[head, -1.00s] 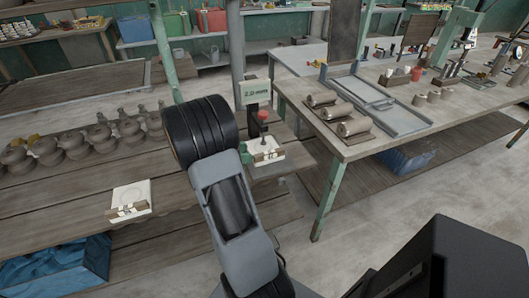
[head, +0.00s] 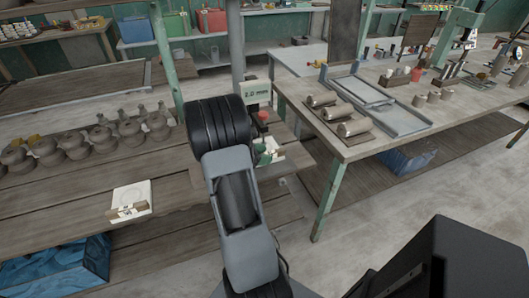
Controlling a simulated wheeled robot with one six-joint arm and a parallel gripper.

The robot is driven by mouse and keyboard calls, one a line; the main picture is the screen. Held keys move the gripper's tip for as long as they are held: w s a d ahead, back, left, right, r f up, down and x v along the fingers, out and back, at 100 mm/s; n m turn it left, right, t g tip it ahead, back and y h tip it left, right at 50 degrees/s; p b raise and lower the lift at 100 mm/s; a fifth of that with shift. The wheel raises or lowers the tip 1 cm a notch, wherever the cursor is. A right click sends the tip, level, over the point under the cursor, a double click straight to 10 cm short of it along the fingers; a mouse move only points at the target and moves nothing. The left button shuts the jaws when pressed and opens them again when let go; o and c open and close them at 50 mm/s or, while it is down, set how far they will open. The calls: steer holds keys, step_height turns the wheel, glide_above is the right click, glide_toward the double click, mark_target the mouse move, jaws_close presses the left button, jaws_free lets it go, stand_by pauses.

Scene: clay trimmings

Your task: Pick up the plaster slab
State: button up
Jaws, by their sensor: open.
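A white slab (head: 140,191) with a round mark on top lies on the wooden bench at the left, a small brownish piece at its front edge. A second white slab (head: 276,157) lies by the green-and-white press, mostly hidden behind my arm. I cannot tell which of the two is the plaster slab. My arm rises through the middle of the head view, right of the first slab and in front of the second.
A row of clay teapots (head: 73,146) stands behind the left slab. The press (head: 257,93) with a red knob stands just behind my arm. A worktable (head: 355,153) with clay rolls (head: 354,127) and trays is at the right. Bare planks lie around the left slab.

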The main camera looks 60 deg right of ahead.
steer(key=shift+c, duration=0.4)
jaws_close()
steer(key=shift+r, duration=0.2)
